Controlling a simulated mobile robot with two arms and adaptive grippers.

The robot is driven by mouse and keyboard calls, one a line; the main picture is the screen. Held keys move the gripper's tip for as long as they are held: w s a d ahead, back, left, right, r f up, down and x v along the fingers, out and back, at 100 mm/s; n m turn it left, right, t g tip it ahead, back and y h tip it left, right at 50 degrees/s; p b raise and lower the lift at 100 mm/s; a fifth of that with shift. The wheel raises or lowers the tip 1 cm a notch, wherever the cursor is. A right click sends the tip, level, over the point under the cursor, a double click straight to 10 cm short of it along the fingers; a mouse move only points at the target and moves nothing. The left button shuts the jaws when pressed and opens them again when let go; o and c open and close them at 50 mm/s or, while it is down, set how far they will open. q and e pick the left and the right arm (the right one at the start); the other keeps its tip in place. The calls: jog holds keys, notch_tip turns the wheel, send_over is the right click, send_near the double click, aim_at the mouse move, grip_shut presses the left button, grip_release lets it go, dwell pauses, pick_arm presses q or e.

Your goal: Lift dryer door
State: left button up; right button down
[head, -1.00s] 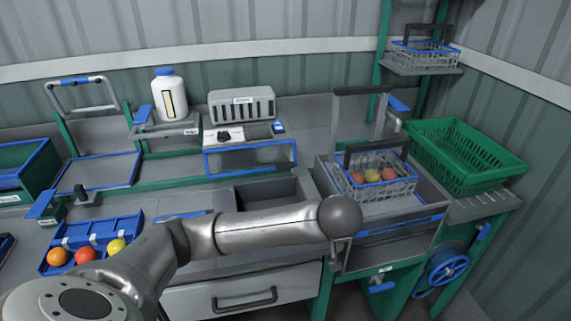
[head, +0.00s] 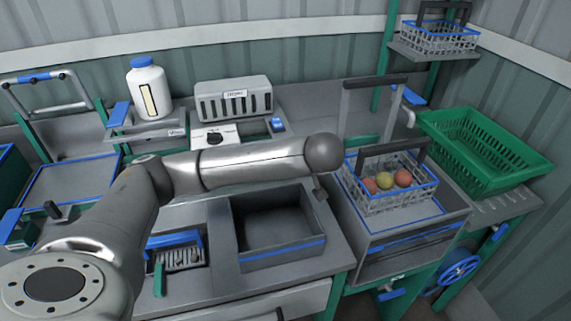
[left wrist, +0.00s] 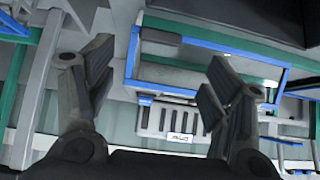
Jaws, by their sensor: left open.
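A grey slotted box (head: 233,98) with a small label and a white dial panel (head: 222,135) stands at the back of the bench. The blue-framed panel in front of it, which I take as the dryer door, is hidden behind my left arm in the head view. In the left wrist view the door's blue frame (left wrist: 205,43) lies across the upper middle, beyond my fingers, and the slotted box (left wrist: 175,121) shows below it. My left gripper (left wrist: 155,68) is open with nothing between its fingers. I cannot tell how far it is from the frame. My right gripper is not in view.
A wire basket of fruit (head: 428,205) with a dark handle stands right of my left arm. A green crate (head: 535,165) is at the far right. An open grey bin (head: 272,258) and a blue holder with a brush (head: 176,256) lie in front. A white jug (head: 148,92) stands back left.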

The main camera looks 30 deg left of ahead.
pick_arm(q)
jog(key=p+x, duration=0.1)
jog(key=x, duration=0.7)
jog(key=shift+f, duration=0.1)
jog(key=shift+w+a+f, duration=0.1)
jog(key=shift+a+f, duration=0.15)
jog(key=shift+f, duration=0.05)
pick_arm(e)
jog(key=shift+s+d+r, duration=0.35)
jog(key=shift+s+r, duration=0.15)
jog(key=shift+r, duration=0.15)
pick_arm(q)
jog(key=c, duration=1.4)
jog(key=shift+c, duration=0.3)
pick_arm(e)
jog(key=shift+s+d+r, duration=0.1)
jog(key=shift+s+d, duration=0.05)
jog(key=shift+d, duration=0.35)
